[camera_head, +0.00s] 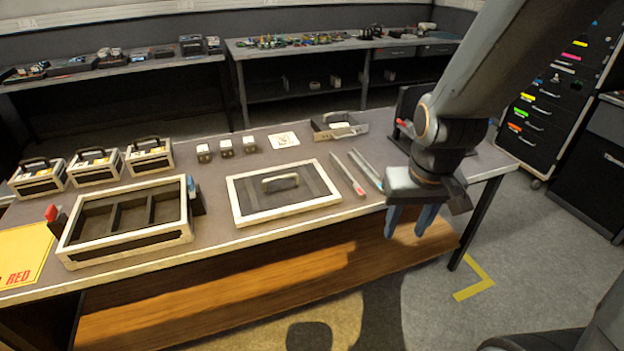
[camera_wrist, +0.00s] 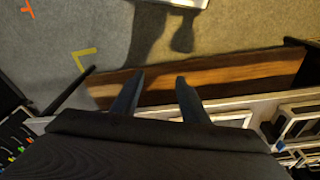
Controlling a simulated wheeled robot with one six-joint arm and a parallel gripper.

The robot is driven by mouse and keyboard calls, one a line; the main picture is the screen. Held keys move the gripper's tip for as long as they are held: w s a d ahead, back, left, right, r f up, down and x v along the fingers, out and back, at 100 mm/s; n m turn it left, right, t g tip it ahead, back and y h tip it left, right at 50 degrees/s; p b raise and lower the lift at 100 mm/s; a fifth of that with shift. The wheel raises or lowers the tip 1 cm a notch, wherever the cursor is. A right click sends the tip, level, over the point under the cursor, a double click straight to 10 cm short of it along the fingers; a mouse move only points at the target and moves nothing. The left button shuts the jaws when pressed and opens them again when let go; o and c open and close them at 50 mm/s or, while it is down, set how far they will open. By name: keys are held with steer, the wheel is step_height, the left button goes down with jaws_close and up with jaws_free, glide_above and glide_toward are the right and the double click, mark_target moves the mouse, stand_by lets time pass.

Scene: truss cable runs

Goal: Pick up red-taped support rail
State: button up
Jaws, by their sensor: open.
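The red-taped support rail (camera_head: 346,173) is a thin grey bar with a red end, lying on the table right of the framed lid. A second thin rail (camera_head: 366,168) with a bluish end lies close beside it on the right. My gripper (camera_head: 405,236) is open and empty, fingers pointing down, off the table's front edge and to the right of both rails. In the wrist view my gripper's fingers (camera_wrist: 160,76) stand apart with only floor and the wooden lower shelf beyond them. I cannot make out the rails in that view.
A framed lid with a handle (camera_head: 240,207) and an open divided case (camera_head: 72,256) lie on the table (camera_head: 215,205). Small cases (camera_head: 148,158) and a grey tray (camera_head: 325,133) stand behind. A dark upright holder (camera_head: 402,112) stands near my arm.

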steer(key=w+d+f+n+t+b, duration=0.1)
steer(key=w+f+t+b, duration=0.15)
steer(key=w+f, duration=0.4)
steer(key=w+d+f+n+t+b, duration=0.15)
steer(key=w+f+b, duration=0.25)
steer(key=w, duration=0.6)
steer(key=n+t+y+b, duration=0.1)
steer(key=t+y+b, duration=0.4)
steer(key=t+b, duration=0.15)
glide_toward(359, 189)
steer(key=a+f, duration=0.1)
steer(key=f, duration=0.1)
steer(key=shift+w+d+r+p+x, duration=0.15)
steer(key=shift+r+p+x, duration=0.1)
steer(key=shift+x, duration=1)
steer(key=shift+w+r+p+x, duration=0.15)
steer(key=shift+r+x, duration=0.1)
steer(key=shift+x, duration=1)
steer(key=shift+w+d+r+p+x, duration=0.15)
steer(key=shift+r+p+x, duration=0.1)
steer(key=shift+x, duration=1.05)
jaws_close()
